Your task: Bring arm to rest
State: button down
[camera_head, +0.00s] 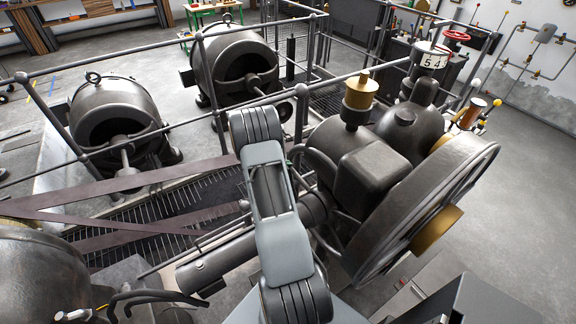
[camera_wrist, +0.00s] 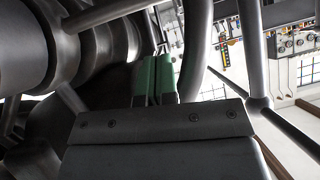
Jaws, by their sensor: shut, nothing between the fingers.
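My gripper (camera_wrist: 154,80) shows in the wrist view as two green fingers side by side, shut with only a thin dark line between them. It is empty. Dark metal pipes and rounded machine parts are close around the fingers in that view. In the head view my grey arm (camera_head: 282,225) is folded in front of the machinery, and my gripper cannot be made out there. Whether the arm touches the railing or the engine behind it I cannot tell.
A steam engine with a big flywheel (camera_head: 425,215) stands right of my arm. Two dynamos (camera_head: 115,105) (camera_head: 235,62) stand at the back left. Metal railings (camera_head: 160,130) and a brown belt (camera_head: 110,185) cross the left. Open floor (camera_head: 525,115) lies at the right.

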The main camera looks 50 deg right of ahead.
jog(key=v, duration=0.7)
jog(key=shift+w+a+b, duration=0.2)
jog(key=shift+w+b, duration=0.1)
jog(key=shift+b, duration=0.1)
